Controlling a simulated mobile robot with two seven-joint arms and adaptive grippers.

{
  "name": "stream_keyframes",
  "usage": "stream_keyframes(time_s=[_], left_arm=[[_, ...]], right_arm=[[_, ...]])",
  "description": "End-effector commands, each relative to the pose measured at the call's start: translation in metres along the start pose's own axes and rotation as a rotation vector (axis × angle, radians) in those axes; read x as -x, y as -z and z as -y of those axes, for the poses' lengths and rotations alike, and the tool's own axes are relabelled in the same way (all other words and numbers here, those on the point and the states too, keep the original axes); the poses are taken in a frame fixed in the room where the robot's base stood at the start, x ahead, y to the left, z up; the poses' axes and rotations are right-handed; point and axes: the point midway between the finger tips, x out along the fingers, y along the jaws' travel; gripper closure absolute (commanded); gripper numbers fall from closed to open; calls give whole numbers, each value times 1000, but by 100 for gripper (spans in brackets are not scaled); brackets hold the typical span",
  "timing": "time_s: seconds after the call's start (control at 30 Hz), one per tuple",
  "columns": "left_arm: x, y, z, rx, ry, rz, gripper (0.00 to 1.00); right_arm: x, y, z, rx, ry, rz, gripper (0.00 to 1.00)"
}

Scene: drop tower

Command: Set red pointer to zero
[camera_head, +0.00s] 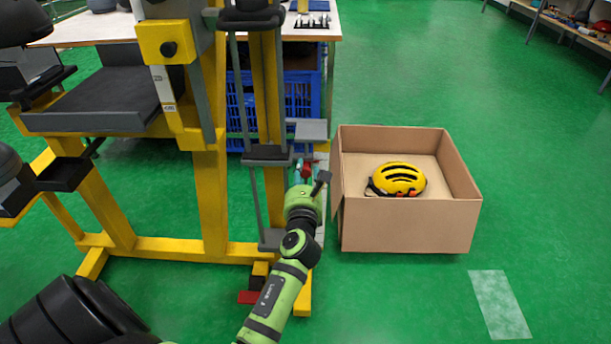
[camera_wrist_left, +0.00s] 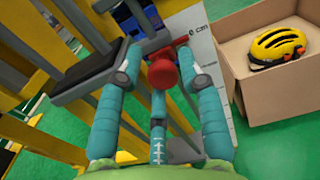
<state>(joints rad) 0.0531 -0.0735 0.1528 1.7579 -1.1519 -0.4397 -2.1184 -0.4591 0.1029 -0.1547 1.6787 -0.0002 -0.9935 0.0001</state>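The red pointer (camera_wrist_left: 184,42) has a round red knob (camera_wrist_left: 163,74) and sits at the edge of a white scale strip (camera_wrist_left: 205,60) on the tower. The "0 cm" mark shows near the strip's top in the wrist view, close to the pointer. My left gripper (camera_wrist_left: 158,55) has its teal fingers around the knob, one on each side and one below. I cannot tell whether they press on it. In the head view my left gripper (camera_head: 304,168) is at the tower's right side, largely hiding the pointer (camera_head: 308,163). My right gripper is not in view.
The yellow drop tower frame (camera_head: 210,200) stands on the left, with a grey platform (camera_head: 311,130) just above my gripper. A cardboard box (camera_head: 410,225) holding a yellow helmet (camera_head: 399,179) stands close on the right. A blue crate (camera_head: 303,95) is behind.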

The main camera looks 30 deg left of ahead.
Motion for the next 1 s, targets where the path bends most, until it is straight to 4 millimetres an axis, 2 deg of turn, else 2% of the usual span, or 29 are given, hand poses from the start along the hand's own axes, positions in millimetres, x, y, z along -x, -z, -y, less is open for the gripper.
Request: stream_keyframes(time_s=[0.33,0.47,0.8,1.0], left_arm=[[1,1,0,1,1,-2,48],[11,2,1,0,2,-4,48],[80,2,0,1,1,-5,48],[110,1,0,-1,1,-2,48]], right_arm=[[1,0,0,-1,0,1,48],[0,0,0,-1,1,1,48],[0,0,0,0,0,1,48],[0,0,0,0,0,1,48]])
